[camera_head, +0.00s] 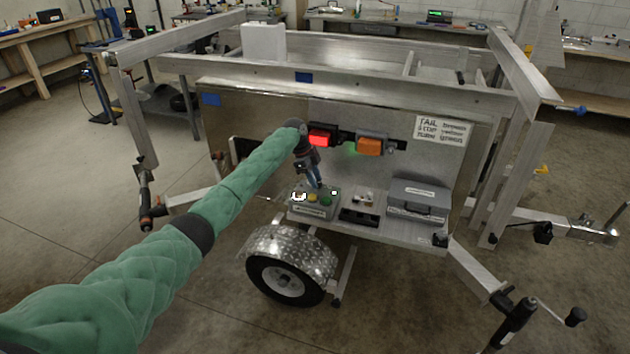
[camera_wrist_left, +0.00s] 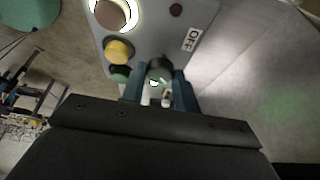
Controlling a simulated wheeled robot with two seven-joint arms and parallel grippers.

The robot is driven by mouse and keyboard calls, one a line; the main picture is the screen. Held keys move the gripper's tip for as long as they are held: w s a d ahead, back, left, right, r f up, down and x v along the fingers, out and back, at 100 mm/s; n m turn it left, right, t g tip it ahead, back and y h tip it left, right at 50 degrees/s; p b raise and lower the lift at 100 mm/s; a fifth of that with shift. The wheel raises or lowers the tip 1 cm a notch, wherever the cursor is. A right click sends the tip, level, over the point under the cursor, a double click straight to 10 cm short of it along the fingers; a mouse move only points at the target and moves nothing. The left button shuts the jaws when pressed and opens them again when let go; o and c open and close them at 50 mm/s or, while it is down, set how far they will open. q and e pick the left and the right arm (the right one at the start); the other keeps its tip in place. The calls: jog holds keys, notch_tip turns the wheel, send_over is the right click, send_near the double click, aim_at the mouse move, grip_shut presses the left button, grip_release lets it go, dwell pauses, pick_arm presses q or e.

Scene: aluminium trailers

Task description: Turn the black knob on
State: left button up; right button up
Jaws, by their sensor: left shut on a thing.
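My left gripper (camera_head: 317,184) reaches down to the grey control box (camera_head: 312,211) on the trailer's shelf. In the left wrist view its blue fingers (camera_wrist_left: 162,92) are shut on the black knob (camera_wrist_left: 159,70), one on each side. The knob is partly hidden by the fingers, and I cannot make out its angle. The box face (camera_wrist_left: 172,25) carries an OFF label (camera_wrist_left: 191,40) and a small dark red light (camera_wrist_left: 176,10). A bright-ringed button (camera_wrist_left: 110,14), a yellow button (camera_wrist_left: 118,51) and a green button (camera_wrist_left: 120,74) sit to the left of the knob. My right gripper is out of view.
A grey case (camera_head: 418,199) and a small black item (camera_head: 359,216) are on the shelf (camera_head: 390,228) to the right of the box. A lit red lamp (camera_head: 321,137) and an orange lamp (camera_head: 370,146) are on the panel above. The trailer wheel (camera_head: 285,281) is below.

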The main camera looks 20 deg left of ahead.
pick_arm(q)
jog(key=o, duration=1)
jog(key=shift+a+r, duration=0.1)
jog(key=b+v, duration=0.1)
jog(key=v, duration=0.6)
jog(key=shift+w+a+r+b, duration=0.1)
jog(key=shift+r+b, duration=0.2)
jog(key=shift+b, duration=0.1)
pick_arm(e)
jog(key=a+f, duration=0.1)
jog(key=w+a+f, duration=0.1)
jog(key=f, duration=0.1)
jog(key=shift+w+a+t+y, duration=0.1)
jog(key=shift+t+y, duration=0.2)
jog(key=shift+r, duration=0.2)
